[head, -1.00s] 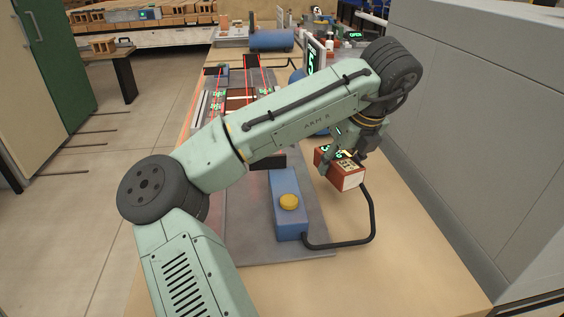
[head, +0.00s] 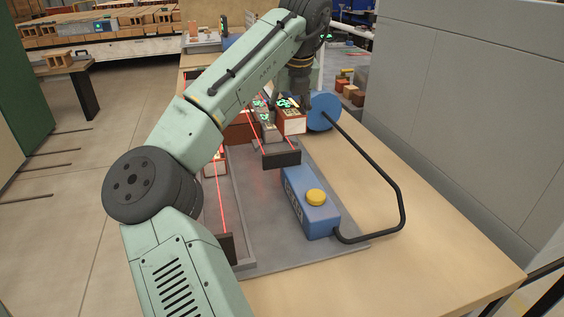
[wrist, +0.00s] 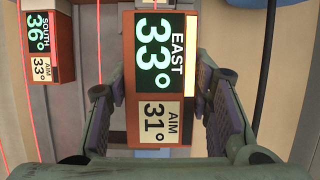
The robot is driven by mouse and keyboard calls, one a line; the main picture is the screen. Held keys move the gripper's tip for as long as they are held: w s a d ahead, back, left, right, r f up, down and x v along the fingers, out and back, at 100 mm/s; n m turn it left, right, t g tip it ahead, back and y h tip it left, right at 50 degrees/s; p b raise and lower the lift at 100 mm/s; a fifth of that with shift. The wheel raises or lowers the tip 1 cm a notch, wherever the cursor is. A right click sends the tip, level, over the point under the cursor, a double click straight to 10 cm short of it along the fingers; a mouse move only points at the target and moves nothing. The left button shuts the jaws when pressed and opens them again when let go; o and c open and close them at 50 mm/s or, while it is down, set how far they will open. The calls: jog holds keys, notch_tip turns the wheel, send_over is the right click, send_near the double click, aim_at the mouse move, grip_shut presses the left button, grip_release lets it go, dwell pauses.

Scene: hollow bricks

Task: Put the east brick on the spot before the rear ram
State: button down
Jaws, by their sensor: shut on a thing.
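The east brick (wrist: 157,75) is red-brown, with a label reading EAST, 33° in green and AIM 31°. My gripper (wrist: 165,110) is shut on it, with one pad on each side, in the wrist view. In the head view the brick (head: 291,124) hangs below my gripper (head: 303,103), over the grey bench plate and left of a blue cylinder (head: 323,112). Whether it touches anything below cannot be told. A second brick (wrist: 67,45), labelled SOUTH 36°, AIM 33°, stands to its left. My arm hides much of the rear, and I cannot tell which part is the rear ram.
A blue box (head: 306,216) with a yellow button stands in front on the grey plate (head: 265,235). A black hose (head: 398,190) loops at its right. Red laser lines and dark brackets (head: 281,158) lie around the lane. The wooden table (head: 440,250) is clear at right.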

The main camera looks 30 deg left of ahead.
aim_at(288, 114)
jog(key=shift+a+r, duration=0.2)
jog(key=shift+a, duration=0.4)
jog(key=shift+a+f, duration=0.1)
jog(key=shift+f, duration=0.2)
notch_tip(288, 114, down, 9)
jog(key=shift+f, duration=0.15)
jog(key=shift+f, duration=0.1)
jog(key=c, duration=0.8)
grip_release()
jog(key=shift+f, duration=0.1)
jog(key=v, duration=1.2)
